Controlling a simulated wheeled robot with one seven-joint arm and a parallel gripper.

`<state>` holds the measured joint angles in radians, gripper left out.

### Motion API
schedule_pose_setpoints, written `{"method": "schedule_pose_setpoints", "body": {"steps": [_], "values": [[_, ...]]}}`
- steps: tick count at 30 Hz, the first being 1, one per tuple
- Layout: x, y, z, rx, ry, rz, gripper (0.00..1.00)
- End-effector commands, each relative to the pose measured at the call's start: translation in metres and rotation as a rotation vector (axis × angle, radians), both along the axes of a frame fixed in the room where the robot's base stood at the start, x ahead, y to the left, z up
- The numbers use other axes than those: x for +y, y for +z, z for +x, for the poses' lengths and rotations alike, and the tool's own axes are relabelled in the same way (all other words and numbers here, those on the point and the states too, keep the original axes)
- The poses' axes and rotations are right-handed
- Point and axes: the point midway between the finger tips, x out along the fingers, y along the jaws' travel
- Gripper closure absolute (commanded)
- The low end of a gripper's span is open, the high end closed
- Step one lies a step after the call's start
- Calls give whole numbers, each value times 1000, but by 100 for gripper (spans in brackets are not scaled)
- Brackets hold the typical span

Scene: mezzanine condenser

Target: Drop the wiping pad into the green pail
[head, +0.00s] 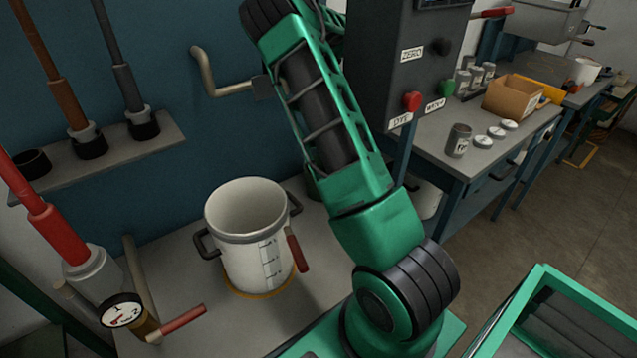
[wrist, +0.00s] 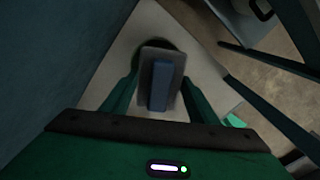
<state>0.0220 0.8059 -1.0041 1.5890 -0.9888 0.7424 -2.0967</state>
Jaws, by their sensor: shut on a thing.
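In the wrist view, my gripper (wrist: 158,92) is shut on the wiping pad (wrist: 160,85), a grey plate-like piece with a blue block along its middle. The pad sits between the two green fingers. A dark round shape (wrist: 143,45) lies beyond the pad, mostly covered by it; it may be the green pail's mouth. In the head view, a dark green edge (head: 312,186) shows behind my arm, perhaps the pail, largely hidden. My gripper and the pad are out of sight there.
A white measuring pot (head: 240,255) with dark handles stands on the pale bench (head: 195,335), left of my arm. A bent pipe (head: 207,72) sticks out from the blue wall. A dark control box (head: 400,60) hangs right of my arm. A gauge (head: 122,311) and red lever stand front left.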

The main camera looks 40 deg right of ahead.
Motion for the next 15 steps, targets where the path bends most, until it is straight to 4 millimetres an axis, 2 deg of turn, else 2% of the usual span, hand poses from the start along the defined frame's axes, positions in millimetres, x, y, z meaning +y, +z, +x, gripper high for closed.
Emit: {"method": "schedule_pose_setpoints", "body": {"steps": [6, 15], "values": [[-9, -21, -5, 4, -13, 0, 70], [-13, -49, -7, 1, -18, 0, 70]]}}
